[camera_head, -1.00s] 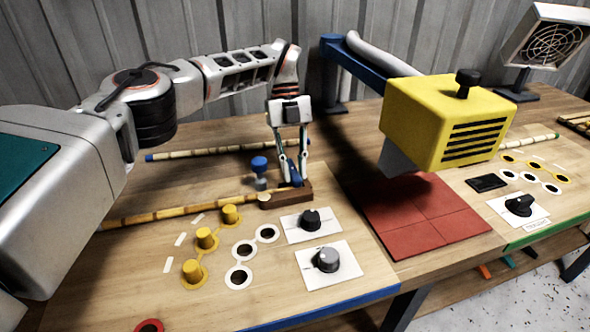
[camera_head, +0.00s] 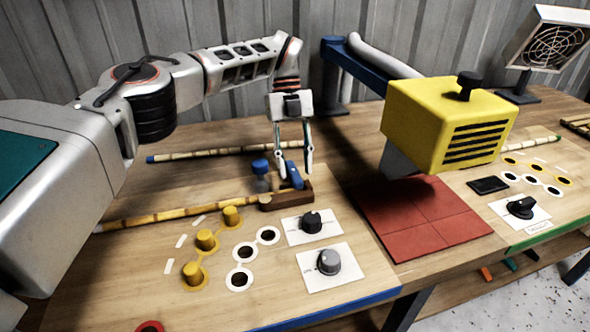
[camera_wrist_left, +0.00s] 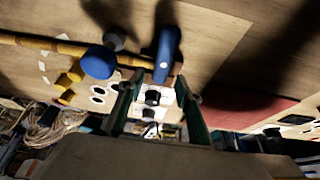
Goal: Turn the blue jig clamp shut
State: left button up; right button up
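The blue jig clamp lever (camera_head: 293,176) sits tilted on a dark brown block (camera_head: 287,201) at the edge of the wooden board. My left gripper (camera_head: 294,174) is open above the block, fingers pointing down, one to each side of the lever. The lever also shows in the left wrist view (camera_wrist_left: 167,55), between and just beyond the fingertips (camera_wrist_left: 158,84). I cannot tell whether a finger touches it. A yellowish rattan pole (camera_head: 170,212) runs from the left to the block. My right gripper is not in view.
A blue-topped knob (camera_head: 260,167) stands close left of the lever. Several yellow pegs (camera_head: 206,240) and two dial knobs (camera_head: 326,262) are nearer the front. A yellow heater box (camera_head: 440,125) overhangs red tiles (camera_head: 420,215) to the right. Another rattan pole (camera_head: 220,151) lies behind.

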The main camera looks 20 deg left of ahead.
aim_at(295, 173)
pick_arm(q)
notch_tip(295, 173, up, 8)
dwell(0.6)
